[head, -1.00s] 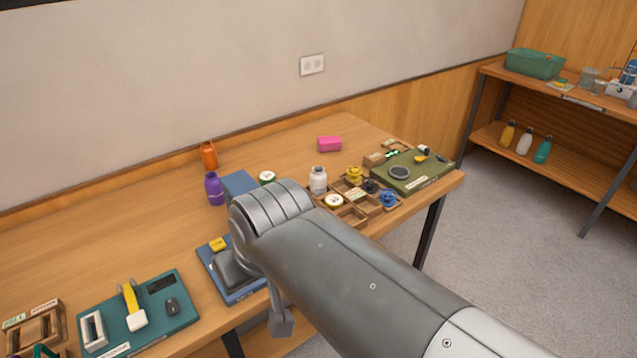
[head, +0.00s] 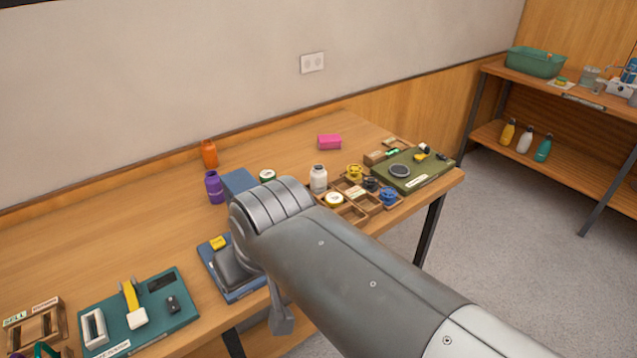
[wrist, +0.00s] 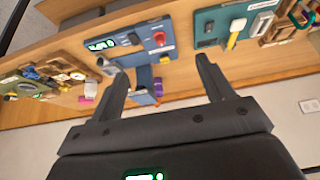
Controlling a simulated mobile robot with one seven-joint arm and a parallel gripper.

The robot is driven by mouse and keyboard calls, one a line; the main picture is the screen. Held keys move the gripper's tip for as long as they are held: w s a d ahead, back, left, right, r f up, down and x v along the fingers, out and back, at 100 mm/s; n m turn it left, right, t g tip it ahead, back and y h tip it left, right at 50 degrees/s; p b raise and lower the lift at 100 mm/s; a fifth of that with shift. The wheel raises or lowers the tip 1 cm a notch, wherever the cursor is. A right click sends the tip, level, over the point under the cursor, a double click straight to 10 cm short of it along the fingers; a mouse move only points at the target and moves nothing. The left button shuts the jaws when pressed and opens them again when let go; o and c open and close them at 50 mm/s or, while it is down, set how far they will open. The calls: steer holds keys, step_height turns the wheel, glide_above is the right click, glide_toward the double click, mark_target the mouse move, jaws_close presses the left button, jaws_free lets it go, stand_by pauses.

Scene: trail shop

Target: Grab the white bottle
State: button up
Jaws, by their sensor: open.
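A white bottle (head: 318,179) with a grey cap stands upright on the wooden table in the head view, at the left back of a compartment tray. Another white bottle (head: 524,141) stands on the lower shelf at the right, between a yellow and a teal one. My gripper (wrist: 162,72) shows in the wrist view with its two fingers wide apart and nothing between them. It is apart from the table and from both bottles.
The wooden tray (head: 349,213) holds several small items beside the white bottle. A green panel (head: 428,179) lies to its right. A purple bottle (head: 214,187), an orange bottle (head: 209,154) and a blue box (head: 238,184) stand left. A pink block (head: 329,142) lies behind.

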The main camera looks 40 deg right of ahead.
steer(key=w+d+r+m+h, duration=0.2)
steer(key=w+d, duration=0.4)
steer(key=w, duration=0.5)
steer(key=m+h, duration=0.2)
steer(key=m, duration=0.3)
glide_toward(319, 172)
steer(key=w+d+f, duration=0.1)
steer(key=d, duration=0.1)
steer(key=x, duration=0.5)
steer(key=shift+w+a+f, duration=0.15)
steer(key=shift+w+f, duration=0.1)
steer(key=shift+f, duration=0.1)
steer(key=shift+a+x, duration=0.2)
steer(key=shift+x, duration=1.15)
steer(key=shift+a+x, duration=0.2)
steer(key=shift+x, duration=1.1)
steer(key=shift+f, duration=0.15)
steer(key=shift+c, duration=0.5)
steer(key=c, duration=1.1)
